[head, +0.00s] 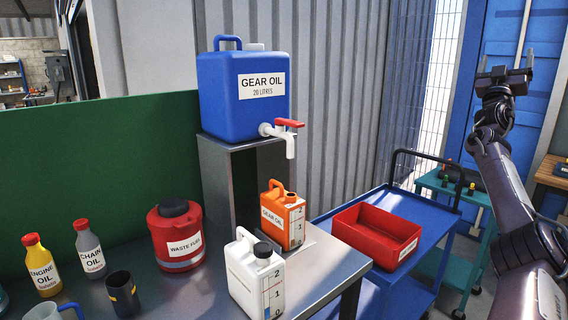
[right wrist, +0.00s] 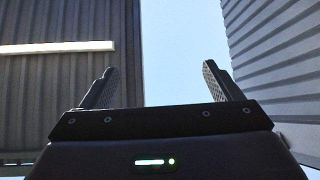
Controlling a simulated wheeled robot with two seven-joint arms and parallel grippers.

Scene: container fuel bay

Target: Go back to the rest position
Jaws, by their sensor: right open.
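My right gripper (head: 505,72) is raised at the upper right of the head view, in front of the blue container doors. Its jaws point up and hold nothing. In the right wrist view its two fingers (right wrist: 158,88) stand wide apart with only sky and corrugated walls beyond them. My left gripper is in neither view.
A blue gear oil drum (head: 243,95) with a red-handled tap stands on a grey stand. An orange gear oil jug (head: 283,222), a white jug (head: 254,280) and a red waste fuel can (head: 177,237) stand below. A red tray (head: 352,238) sits on the blue trolley (head: 405,268).

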